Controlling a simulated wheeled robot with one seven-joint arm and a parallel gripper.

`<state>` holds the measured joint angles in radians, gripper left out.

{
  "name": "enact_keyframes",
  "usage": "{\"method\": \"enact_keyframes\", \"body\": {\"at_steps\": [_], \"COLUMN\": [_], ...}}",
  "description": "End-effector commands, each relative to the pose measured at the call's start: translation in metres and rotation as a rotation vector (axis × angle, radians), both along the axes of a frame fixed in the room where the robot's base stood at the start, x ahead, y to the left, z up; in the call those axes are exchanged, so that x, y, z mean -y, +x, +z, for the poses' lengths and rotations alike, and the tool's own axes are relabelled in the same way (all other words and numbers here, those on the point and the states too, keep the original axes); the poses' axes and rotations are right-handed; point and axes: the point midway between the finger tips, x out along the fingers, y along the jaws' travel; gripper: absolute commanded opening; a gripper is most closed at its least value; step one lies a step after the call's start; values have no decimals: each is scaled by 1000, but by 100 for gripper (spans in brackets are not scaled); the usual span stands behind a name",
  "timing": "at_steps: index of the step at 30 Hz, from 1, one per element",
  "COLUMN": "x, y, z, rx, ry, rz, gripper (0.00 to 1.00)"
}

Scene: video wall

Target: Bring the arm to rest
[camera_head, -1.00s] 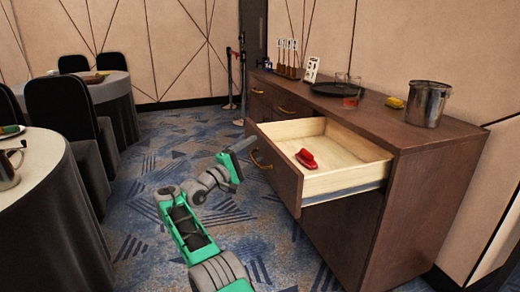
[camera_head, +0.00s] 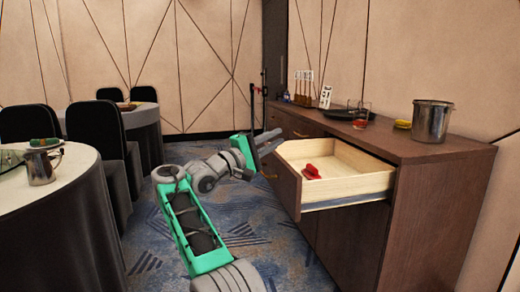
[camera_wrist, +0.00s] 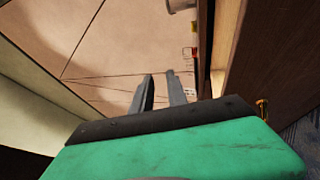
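My green and grey arm reaches forward in the head view. My gripper (camera_head: 270,138) is in front of the open drawer (camera_head: 345,192) of a brown sideboard, left of its top edge in the picture. In the wrist view the two grey fingers (camera_wrist: 160,88) are a little apart with nothing between them. A red object (camera_head: 312,172) lies inside the drawer, clear of my gripper.
The sideboard (camera_head: 440,185) carries a metal bucket (camera_head: 432,121), a yellow item (camera_head: 403,124), a glass (camera_head: 361,116) and a dark tray (camera_head: 340,113). A draped round table (camera_head: 60,215) and black chairs (camera_head: 97,125) stand left. Carpet is free between.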

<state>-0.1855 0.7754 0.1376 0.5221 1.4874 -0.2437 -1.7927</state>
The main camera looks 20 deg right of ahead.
Motion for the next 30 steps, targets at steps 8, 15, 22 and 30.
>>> {"method": "enact_keyframes", "body": {"at_steps": [8,15,22,30], "x": [5,-21,-85,-174], "y": [39,49,-37,-232], "z": [41,115,122,87], "rx": [37,171,198,108], "ry": [110,576,1134,1689], "rz": [159,500,561,267], "gripper": [19,19,19,19]}}
